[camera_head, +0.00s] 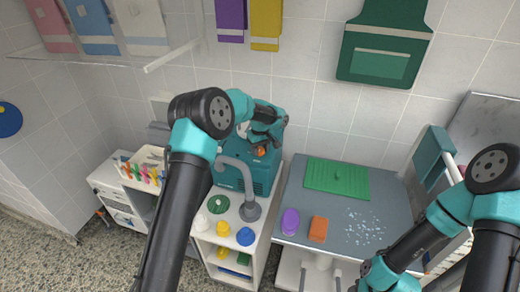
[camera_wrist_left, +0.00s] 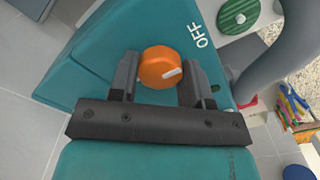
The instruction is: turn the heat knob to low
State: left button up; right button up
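The orange heat knob (camera_wrist_left: 160,67) sits on the sloped face of the teal dryer unit (camera_wrist_left: 95,62). The white word OFF is printed above and to the right of the knob; no low mark is visible. In the head view the knob (camera_head: 262,153) shows below my left gripper (camera_head: 262,140).
A grey hose (camera_head: 246,185) curves down beside the dryer to a white shelf (camera_head: 208,247) with coloured bottles. A grey table (camera_head: 376,200) at right holds a green mat (camera_head: 337,179), a purple item (camera_head: 290,221) and an orange block (camera_head: 318,229). Towels hang above.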

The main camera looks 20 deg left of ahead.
pick_arm(q)
jog(key=c, duration=0.4)
jog(key=shift+m, duration=0.4)
jog(key=m, duration=1.7)
dwell(0.3)
